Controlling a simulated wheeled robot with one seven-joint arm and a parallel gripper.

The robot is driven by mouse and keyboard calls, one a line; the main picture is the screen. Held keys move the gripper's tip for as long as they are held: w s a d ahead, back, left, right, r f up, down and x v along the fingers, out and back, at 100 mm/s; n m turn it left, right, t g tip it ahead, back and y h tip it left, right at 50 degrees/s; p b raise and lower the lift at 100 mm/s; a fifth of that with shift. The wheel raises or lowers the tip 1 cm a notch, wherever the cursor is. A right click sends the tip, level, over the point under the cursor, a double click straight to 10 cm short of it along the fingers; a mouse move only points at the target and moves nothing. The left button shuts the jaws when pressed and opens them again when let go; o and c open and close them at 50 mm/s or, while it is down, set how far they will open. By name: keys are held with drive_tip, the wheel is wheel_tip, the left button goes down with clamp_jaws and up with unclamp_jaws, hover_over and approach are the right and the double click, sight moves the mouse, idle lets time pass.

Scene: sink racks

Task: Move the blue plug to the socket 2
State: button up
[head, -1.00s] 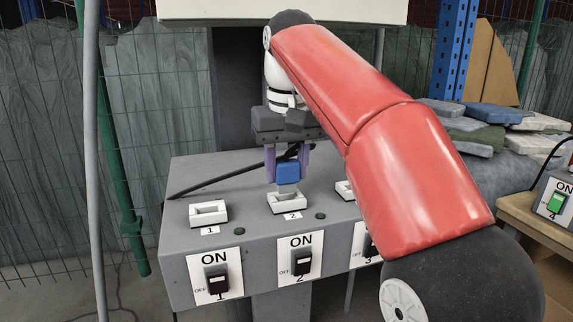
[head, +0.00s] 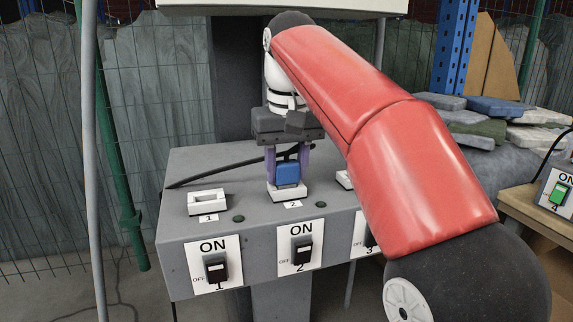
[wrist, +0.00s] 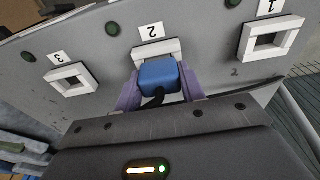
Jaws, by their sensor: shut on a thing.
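The blue plug (head: 288,174) is between the purple fingers of my gripper (head: 288,165), which is shut on it. The plug is upright, at the white frame of socket 2 (head: 287,194), its lower end at or in the opening. How deep it sits I cannot tell. In the wrist view the blue plug (wrist: 158,74) covers much of socket 2 (wrist: 150,47), and its black cable runs back towards my gripper (wrist: 158,90).
Socket 1 (head: 207,202) stands empty to the left; socket 3 (wrist: 70,78) is empty, and my red arm partly hides it in the head view. Switches 1 (head: 216,268) and 2 (head: 302,250) are on the grey box's front. A black cable (head: 215,176) lies across the box top.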

sight(288, 164)
drive_tip(key=shift+f, duration=0.15)
drive_tip(key=o, duration=1.1)
drive_tip(key=shift+c, duration=0.2)
drive_tip(key=shift+r, duration=0.2)
drive_tip(key=r+p, duration=0.1)
drive_tip(key=r, duration=0.1)
drive_tip(key=r+p, duration=0.1)
drive_tip(key=r, duration=0.2)
drive_tip(key=s+r+p, duration=0.1)
drive_tip(key=r, duration=0.1)
drive_tip(key=shift+d+r+p, duration=0.1)
drive_tip(key=shift+r+p, duration=0.15)
drive_tip(key=shift+p, duration=0.05)
